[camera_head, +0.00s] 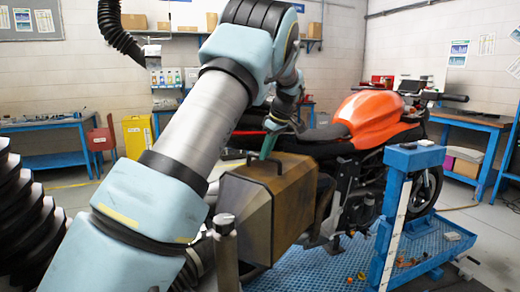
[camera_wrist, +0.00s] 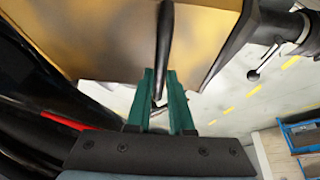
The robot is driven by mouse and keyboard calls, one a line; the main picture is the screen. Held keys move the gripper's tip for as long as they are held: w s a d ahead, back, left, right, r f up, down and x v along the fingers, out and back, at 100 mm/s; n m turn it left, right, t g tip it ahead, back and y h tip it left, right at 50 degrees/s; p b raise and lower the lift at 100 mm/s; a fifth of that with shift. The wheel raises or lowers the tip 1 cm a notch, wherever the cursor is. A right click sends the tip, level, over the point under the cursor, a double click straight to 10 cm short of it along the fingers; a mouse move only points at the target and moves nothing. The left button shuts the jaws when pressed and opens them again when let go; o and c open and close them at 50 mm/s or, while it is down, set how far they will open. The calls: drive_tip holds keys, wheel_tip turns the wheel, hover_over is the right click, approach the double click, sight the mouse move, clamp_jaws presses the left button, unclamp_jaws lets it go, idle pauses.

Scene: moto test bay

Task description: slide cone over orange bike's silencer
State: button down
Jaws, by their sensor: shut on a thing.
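The cone (camera_head: 262,205) is a brownish-yellow, box-like hood with a dark carrying handle (camera_head: 254,162) on top. It is beside the rear of the orange bike (camera_head: 375,118). My gripper (camera_head: 269,146) has green fingers and comes down from above onto the handle. In the wrist view my gripper (camera_wrist: 161,80) is shut on the dark handle bar (camera_wrist: 165,45), with the cone (camera_wrist: 95,35) at the top of the picture. The bike's silencer cannot be made out; the cone and my arm cover that area. Whether the cone touches the bike cannot be told.
A blue post (camera_head: 393,215) stands in front of the bike on a blue grated platform (camera_head: 340,262) with small loose parts. A metal upright (camera_head: 226,255) stands just left of the cone. Blue workbenches (camera_head: 470,122) line the walls. The bike's dark tail (camera_wrist: 30,105) is close by.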

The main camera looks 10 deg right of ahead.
drive_tip(key=shift+w+d+r, duration=0.1)
drive_tip(key=shift+w+d, duration=0.1)
drive_tip(key=c, duration=0.8)
unclamp_jaws()
drive_tip(key=b+v, duration=0.2)
drive_tip(key=v, duration=0.8)
drive_tip(key=shift+r, duration=0.35)
